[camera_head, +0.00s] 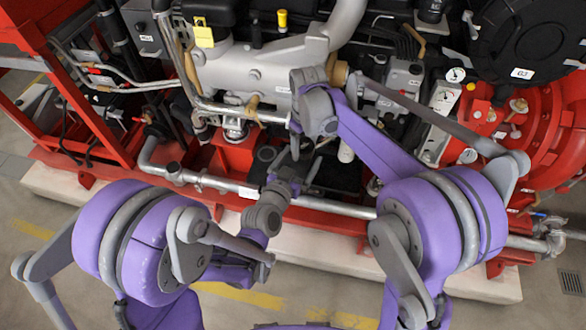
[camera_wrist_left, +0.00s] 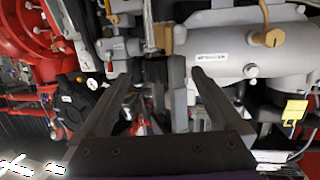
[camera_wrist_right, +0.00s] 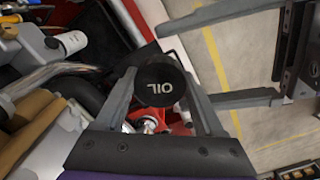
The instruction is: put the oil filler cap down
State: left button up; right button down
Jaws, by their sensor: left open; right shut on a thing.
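The oil filler cap (camera_wrist_right: 160,85) is a round black cap marked OIL. In the right wrist view it sits between the fingertips of my right gripper (camera_wrist_right: 163,78), which is shut on it. In the head view my right gripper (camera_head: 296,145) points down in front of the engine, and the cap cannot be made out there. My left gripper (camera_wrist_left: 160,72) is open, with its fingers apart and facing the engine. Its fingers also show at the right of the right wrist view, close beside my right gripper. Whether anything touches them is unclear.
The grey engine body (camera_head: 255,68) with pipes and a yellow tag (camera_head: 204,36) is behind the grippers. A horizontal pipe (camera_head: 335,207) and red frame run below. Red pump housing (camera_head: 545,135) stands at right. Bare floor with yellow lines (camera_wrist_right: 225,80) lies in front.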

aim_at(304, 155)
pick_arm(q)
jog(key=shift+x, duration=2.25)
jog(key=shift+s, duration=0.15)
jog(key=c, duration=1.3)
pick_arm(e)
jog(key=shift+a, duration=0.1)
pick_arm(q)
jog(key=shift+d, duration=0.15)
jog(key=shift+c, duration=0.2)
pick_arm(e)
grip_release()
jog(key=shift+a, duration=0.1)
